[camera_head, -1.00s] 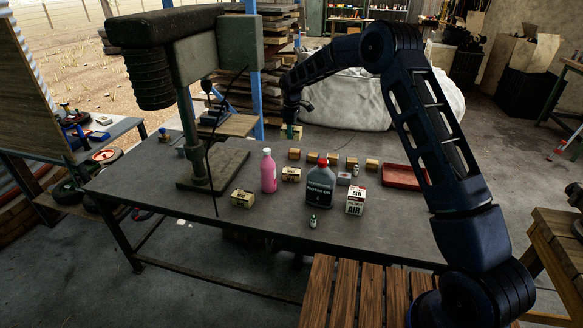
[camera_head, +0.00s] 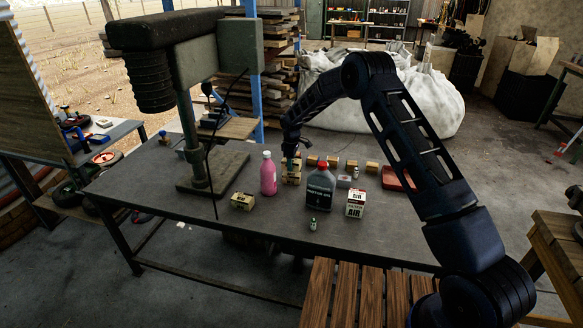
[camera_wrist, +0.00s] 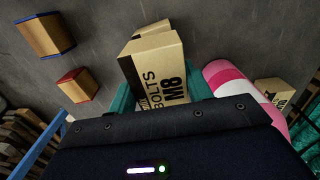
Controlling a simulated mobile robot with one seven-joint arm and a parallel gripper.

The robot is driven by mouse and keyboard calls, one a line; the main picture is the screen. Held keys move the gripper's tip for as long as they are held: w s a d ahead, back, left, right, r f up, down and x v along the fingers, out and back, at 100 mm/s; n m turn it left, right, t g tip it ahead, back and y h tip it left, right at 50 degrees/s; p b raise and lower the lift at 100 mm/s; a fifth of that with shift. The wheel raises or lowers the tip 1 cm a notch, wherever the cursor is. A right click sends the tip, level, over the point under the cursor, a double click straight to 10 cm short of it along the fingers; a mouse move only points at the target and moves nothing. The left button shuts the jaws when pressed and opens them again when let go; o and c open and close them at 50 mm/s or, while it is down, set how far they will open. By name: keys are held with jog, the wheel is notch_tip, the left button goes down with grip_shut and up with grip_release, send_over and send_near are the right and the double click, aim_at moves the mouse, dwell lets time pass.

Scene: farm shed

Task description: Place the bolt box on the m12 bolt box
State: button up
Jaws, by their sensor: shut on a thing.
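My gripper (camera_head: 292,158) is shut on the bolt box, a tan carton whose "BOLTS M8" print shows in the wrist view (camera_wrist: 160,75) between teal fingers. In the head view the held box (camera_head: 291,165) is small and partly covered by the gripper. Another tan box (camera_head: 291,178) is directly below it on the table; its place matches a carton (camera_wrist: 152,28) partly hidden behind the held box in the wrist view. Its label is unreadable, so I cannot confirm it is the m12 bolt box. I cannot tell whether the two boxes touch.
On the table (camera_head: 190,205), a pink bottle (camera_head: 268,175) stands close left and a dark oil bottle (camera_head: 320,188) close right. Several small boxes (camera_head: 333,161) line the back. An air filter box (camera_head: 355,203), a tan box (camera_head: 242,201) and a red tray (camera_head: 395,179) are nearby.

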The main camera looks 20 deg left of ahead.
jog(key=shift+f, duration=1.1)
jog(key=shift+f, duration=0.1)
jog(key=o, duration=1.2)
jog(key=shift+f, duration=0.1)
notch_tip(320, 180, up, 12)
jog(key=shift+r, duration=0.15)
